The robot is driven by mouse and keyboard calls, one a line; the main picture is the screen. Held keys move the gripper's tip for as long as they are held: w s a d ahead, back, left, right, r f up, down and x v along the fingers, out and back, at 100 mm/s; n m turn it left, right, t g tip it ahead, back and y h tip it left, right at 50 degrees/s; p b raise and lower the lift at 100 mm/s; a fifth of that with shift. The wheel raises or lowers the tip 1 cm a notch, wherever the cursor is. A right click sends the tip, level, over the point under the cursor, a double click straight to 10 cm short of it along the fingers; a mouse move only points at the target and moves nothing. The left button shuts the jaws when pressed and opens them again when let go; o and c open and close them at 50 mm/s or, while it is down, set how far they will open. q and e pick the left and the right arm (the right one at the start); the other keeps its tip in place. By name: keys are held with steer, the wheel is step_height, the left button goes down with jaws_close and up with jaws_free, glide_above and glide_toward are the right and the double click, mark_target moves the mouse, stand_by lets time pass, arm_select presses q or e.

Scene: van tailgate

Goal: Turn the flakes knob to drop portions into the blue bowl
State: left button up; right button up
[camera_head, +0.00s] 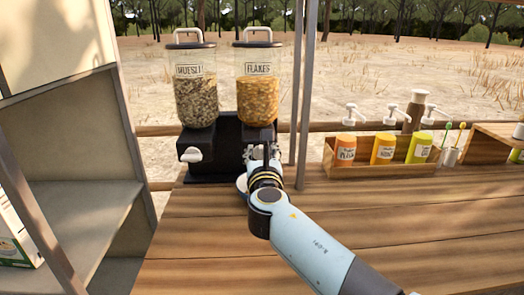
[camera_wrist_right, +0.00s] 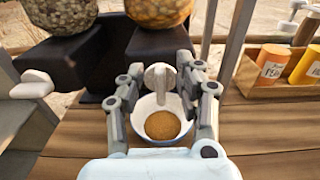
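The flakes dispenser (camera_head: 258,98) is a clear canister of orange flakes, labelled FLAKES, on a black stand. Its pale flakes knob (camera_wrist_right: 160,77) shows in the right wrist view between the fingers of my right gripper (camera_wrist_right: 166,76). The fingers bracket the knob closely and appear closed on it. In the head view the right gripper (camera_head: 262,153) hides most of the knob. The blue bowl (camera_wrist_right: 143,107) stands on the counter below the knob and holds a brown-orange heap. In the head view only the bowl's left edge (camera_head: 241,185) shows. My left gripper is out of view.
The muesli dispenser (camera_head: 196,95) with its white knob (camera_head: 190,155) stands just left. Grey shelving (camera_head: 75,215) is at left. The front counter (camera_head: 215,255) is clear.

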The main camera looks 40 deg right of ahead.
steer(key=shift+c, duration=1.3)
jaws_close()
steer(key=shift+d+f+m+b, duration=0.1)
steer(key=shift+m+b, duration=0.3)
steer(key=shift+m, duration=0.1)
steer(key=shift+s+d+f+m+b, duration=0.15)
steer(key=shift+d+f+m+b, duration=0.15)
steer(key=shift+m+b, duration=2.05)
steer(key=shift+s+d+f+m+b, duration=0.3)
steer(key=shift+m+b, duration=1.1)
steer(key=shift+m, duration=1.8)
steer(key=shift+s+d+f+m+b, duration=0.15)
steer(key=shift+f+m+b, duration=0.25)
steer(key=shift+m+b, duration=1.95)
steer(key=shift+w+m+p, duration=0.1)
steer(key=shift+m+p, duration=0.3)
steer(key=shift+m, duration=0.2)
